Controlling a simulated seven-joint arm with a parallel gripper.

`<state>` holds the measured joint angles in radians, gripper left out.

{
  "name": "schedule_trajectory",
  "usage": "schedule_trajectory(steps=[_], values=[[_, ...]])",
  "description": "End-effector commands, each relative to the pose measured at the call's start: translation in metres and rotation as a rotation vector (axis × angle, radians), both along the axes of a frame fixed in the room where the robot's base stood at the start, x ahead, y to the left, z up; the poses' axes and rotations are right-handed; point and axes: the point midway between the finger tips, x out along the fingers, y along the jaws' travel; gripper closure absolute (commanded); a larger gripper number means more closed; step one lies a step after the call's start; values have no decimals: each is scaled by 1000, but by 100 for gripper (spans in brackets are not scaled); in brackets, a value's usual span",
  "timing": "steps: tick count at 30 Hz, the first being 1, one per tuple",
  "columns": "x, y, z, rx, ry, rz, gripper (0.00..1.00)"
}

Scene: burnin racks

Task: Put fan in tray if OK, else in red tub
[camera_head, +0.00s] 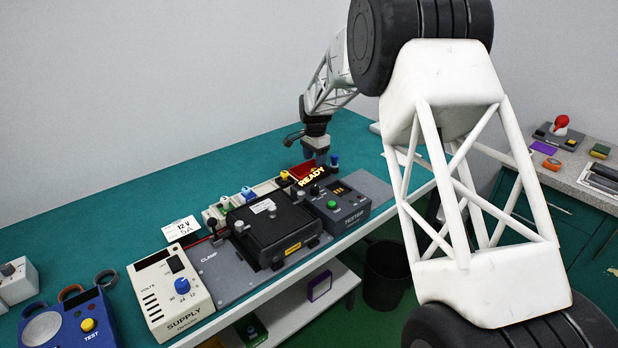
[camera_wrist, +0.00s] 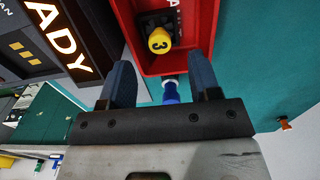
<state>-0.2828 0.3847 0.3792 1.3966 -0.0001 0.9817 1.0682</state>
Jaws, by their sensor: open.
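My gripper (camera_head: 316,158) is at the far right of the bench equipment, pointing down. In the wrist view its two dark blue fingers (camera_wrist: 165,85) are apart. A small blue knob-like piece with a white ring (camera_wrist: 171,90) shows between them, and I cannot tell its distance from the fingers. The red tub (camera_wrist: 193,60) is just beyond the fingers and holds a dark piece with a yellow cap (camera_wrist: 159,41) marked 3. The tub (camera_head: 302,170) is partly behind the READY sign in the head view. I cannot pick out the fan or tray for certain.
The tester (camera_head: 340,207) carries a glowing READY sign (camera_head: 311,176). Left of it are a black clamp box (camera_head: 268,228), the 12 V supply (camera_head: 170,293) and a blue TEST unit (camera_head: 68,325). Pale bins with coloured caps (camera_head: 236,203) stand behind the box. The green bench is clear behind.

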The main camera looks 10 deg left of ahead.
Motion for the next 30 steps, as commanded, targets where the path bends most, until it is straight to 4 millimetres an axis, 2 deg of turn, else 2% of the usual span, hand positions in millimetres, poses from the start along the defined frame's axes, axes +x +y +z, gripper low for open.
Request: schedule_trajectory(steps=[9,15,30], values=[[0,0,41,1,-4,0,43],[0,0,59,0,-1,0,43],[0,0,63,1,-1,0,43]])
